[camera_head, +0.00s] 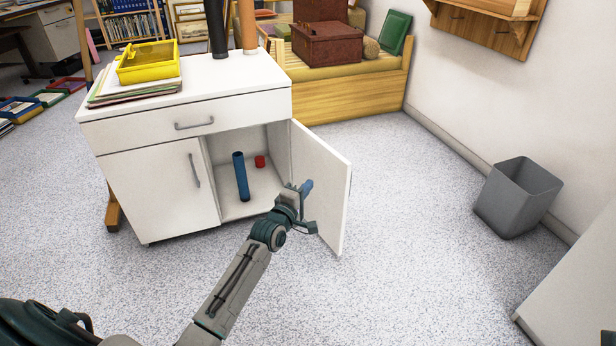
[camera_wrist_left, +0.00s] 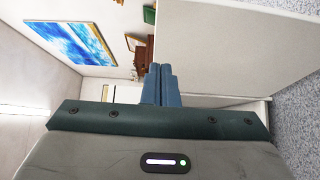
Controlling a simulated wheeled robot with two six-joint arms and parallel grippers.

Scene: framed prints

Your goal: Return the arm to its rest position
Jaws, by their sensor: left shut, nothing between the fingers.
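My left arm comes in from the lower left in the head view. Its gripper (camera_head: 306,188) is shut and empty, in front of the open cabinet door (camera_head: 324,190); I cannot tell if it touches the door. In the left wrist view the blue fingers (camera_wrist_left: 160,85) are together, with a pale door panel (camera_wrist_left: 230,50) close on the right. The white cabinet (camera_head: 160,190) has its right compartment open. Inside stand a blue tube (camera_head: 241,177) and a small red object (camera_head: 260,161). My right gripper is not in view.
A yellow tray (camera_head: 148,65) on papers and two upright tubes, black (camera_head: 216,30) and orange (camera_head: 247,25), are on the cabinet top. A grey bin (camera_head: 517,197) stands at the right wall. A wooden bench (camera_head: 345,90) is behind. The floor right of the door is clear.

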